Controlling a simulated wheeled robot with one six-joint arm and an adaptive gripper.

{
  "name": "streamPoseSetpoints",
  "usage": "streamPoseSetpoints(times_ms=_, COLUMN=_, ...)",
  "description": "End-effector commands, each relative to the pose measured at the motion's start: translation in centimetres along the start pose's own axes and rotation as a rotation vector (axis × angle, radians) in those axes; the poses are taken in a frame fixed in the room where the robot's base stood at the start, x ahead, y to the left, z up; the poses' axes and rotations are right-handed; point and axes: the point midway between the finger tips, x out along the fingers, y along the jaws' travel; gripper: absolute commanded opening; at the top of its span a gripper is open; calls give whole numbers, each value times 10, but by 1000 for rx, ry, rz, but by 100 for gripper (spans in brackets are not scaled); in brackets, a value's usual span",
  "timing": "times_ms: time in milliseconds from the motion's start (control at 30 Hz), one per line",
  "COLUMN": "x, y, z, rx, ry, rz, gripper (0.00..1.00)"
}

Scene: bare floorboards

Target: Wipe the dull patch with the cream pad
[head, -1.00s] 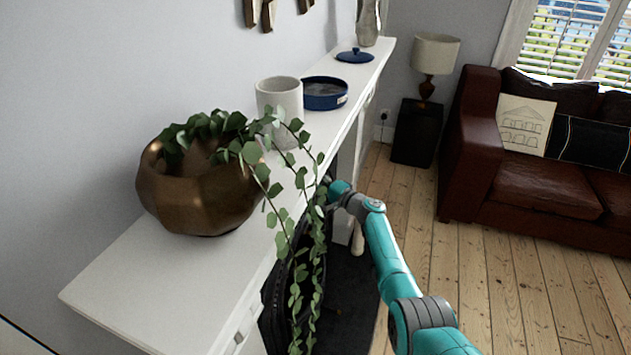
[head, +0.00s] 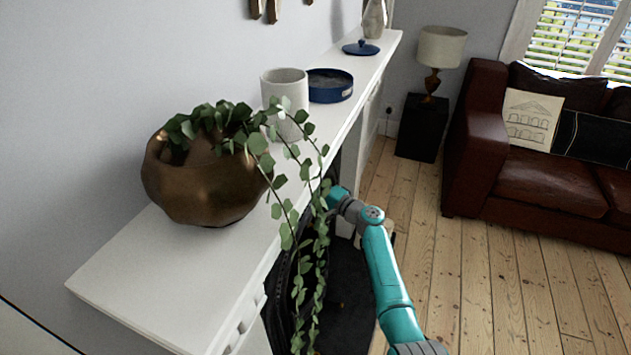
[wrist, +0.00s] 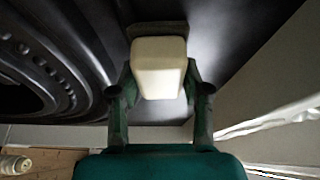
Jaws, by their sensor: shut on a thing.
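In the wrist view my gripper (wrist: 158,76) is shut on the cream pad (wrist: 158,58), a pale block with rounded corners held between the two dark green fingers. A dark brownish-grey strip shows along the pad's far edge, against a smooth black surface (wrist: 225,45). I cannot tell whether the strip is part of the pad or a mark on that surface, nor whether the pad touches the surface. I cannot make out the dull patch for certain. In the head view my arm reaches down beside the white mantel shelf, and the gripper is hidden there.
On the mantel shelf (head: 135,270) stand a bronze pot (head: 200,185) with a trailing plant, a white cup (head: 284,95), a blue dish (head: 330,88) and a blue lid (head: 361,47). Vines hang near my arm. Floorboards (head: 490,285) lie clear before the leather sofa (head: 545,185).

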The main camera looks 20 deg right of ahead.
Motion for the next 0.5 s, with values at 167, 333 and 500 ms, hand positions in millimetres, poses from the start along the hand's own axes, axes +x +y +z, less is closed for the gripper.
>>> streamPoseSetpoints(times_ms=167, x=-3, y=-1, z=8, rx=-1, ry=-2, rz=-1, gripper=19)
streamPoseSetpoints(times_ms=333, x=-5, y=-1, z=13, rx=0, ry=-2, rz=0, gripper=19)
streamPoseSetpoints(times_ms=500, x=-10, y=-2, z=26, rx=-1, ry=-2, rz=0, gripper=19)
